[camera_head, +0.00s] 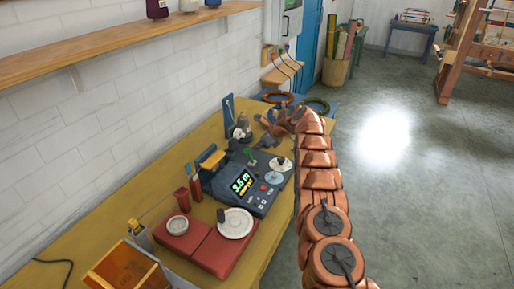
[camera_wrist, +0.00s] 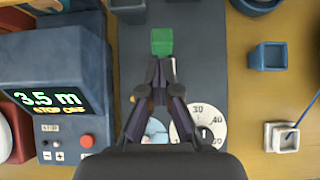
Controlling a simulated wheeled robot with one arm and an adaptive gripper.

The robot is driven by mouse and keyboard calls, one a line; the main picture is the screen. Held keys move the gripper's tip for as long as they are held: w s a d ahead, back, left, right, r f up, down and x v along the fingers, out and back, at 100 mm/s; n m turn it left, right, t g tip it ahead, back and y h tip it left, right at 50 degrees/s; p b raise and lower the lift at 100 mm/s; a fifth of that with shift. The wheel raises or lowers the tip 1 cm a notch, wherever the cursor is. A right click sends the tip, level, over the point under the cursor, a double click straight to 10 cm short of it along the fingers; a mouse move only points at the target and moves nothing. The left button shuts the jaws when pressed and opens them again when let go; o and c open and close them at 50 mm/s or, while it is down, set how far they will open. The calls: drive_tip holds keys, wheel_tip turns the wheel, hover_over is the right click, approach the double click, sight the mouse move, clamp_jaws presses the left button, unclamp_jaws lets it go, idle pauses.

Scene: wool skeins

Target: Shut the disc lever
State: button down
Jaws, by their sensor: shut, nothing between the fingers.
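The machine (camera_head: 245,187) on the table has a lit display reading 3.5 m, with a smaller line under it. A green-topped lever (camera_head: 251,161) stands on it; I take this as the disc lever. In the wrist view the green block (camera_wrist: 162,42) lies just beyond my fingertips, with a small visible gap. My gripper (camera_wrist: 162,76) is shut and empty, pointing at the green block. In the head view my gripper (camera_head: 268,138) is small and dark, just behind the machine. A numbered white dial (camera_wrist: 204,122) and a pale blue disc (camera_wrist: 156,130) are partly hidden by my fingers.
A red base (camera_head: 205,249) with a white disc and an orange bin (camera_head: 125,270) stand nearer on the table. A blue cup (camera_wrist: 268,56) and a white holder (camera_wrist: 282,137) lie right of the machine. A wooden shelf (camera_head: 120,40) runs along the wall.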

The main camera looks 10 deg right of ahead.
drive_tip(key=a+r+b+v, duration=0.1)
drive_tip(key=b+v, duration=0.1)
drive_tip(key=v, duration=1.1)
drive_tip(key=shift+w, duration=0.35)
